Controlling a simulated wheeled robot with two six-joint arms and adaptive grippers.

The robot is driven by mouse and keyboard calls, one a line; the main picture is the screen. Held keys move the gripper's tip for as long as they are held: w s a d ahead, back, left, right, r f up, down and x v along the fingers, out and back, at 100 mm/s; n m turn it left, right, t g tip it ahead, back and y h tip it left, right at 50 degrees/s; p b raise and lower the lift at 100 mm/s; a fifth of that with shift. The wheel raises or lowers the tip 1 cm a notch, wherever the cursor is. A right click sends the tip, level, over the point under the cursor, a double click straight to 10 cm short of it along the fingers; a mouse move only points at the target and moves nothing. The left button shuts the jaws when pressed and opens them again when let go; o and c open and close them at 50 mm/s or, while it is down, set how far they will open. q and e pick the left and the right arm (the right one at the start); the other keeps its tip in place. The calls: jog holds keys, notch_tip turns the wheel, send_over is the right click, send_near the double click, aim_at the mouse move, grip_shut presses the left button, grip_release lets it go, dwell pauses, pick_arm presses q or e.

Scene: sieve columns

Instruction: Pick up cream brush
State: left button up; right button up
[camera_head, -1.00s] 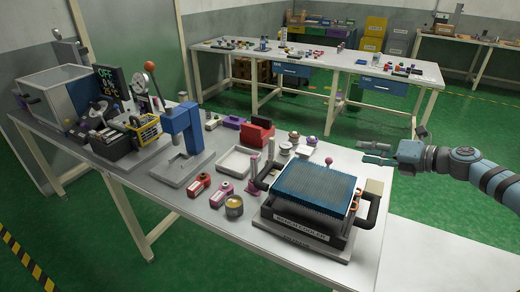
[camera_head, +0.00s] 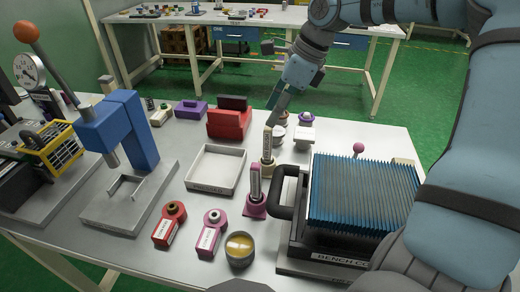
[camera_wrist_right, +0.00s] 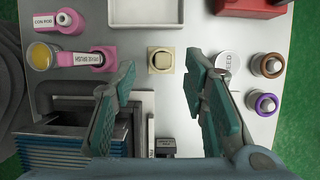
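The cream brush (camera_head: 268,148) stands upright on the bench, a cream base with a labelled handle, between the white tray and the bench cooler. In the right wrist view I see it from above as a cream square (camera_wrist_right: 160,60), lying between the fingertips' lines. My right gripper (camera_head: 277,100) is above and behind it in the head view. In the wrist view the right gripper (camera_wrist_right: 163,68) has its fingers spread wide, empty and apart from the brush. My left gripper is not in view.
A pink brush (camera_head: 256,192) stands close in front of the cream one. The bench cooler (camera_head: 360,195) with its black handle is at the right. A white tray (camera_head: 196,186) is at the left, and a red holder (camera_head: 228,122) behind. Small round-topped pieces (camera_wrist_right: 267,65) stand beside the gripper.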

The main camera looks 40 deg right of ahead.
aim_at(264, 142)
jog(key=b+x, duration=0.1)
jog(key=x, duration=0.2)
jog(key=b+x, duration=0.1)
jog(key=x, duration=0.3)
jog(key=d+b+x, duration=0.1)
jog(key=x, duration=0.3)
jog(key=shift+s+f, duration=0.25)
jog(key=shift+s, duration=0.05)
jog(key=shift+w, duration=0.1)
jog(key=shift+c, duration=0.7)
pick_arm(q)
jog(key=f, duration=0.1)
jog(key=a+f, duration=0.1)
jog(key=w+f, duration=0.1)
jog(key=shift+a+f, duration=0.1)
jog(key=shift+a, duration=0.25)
pick_arm(e)
grip_shut()
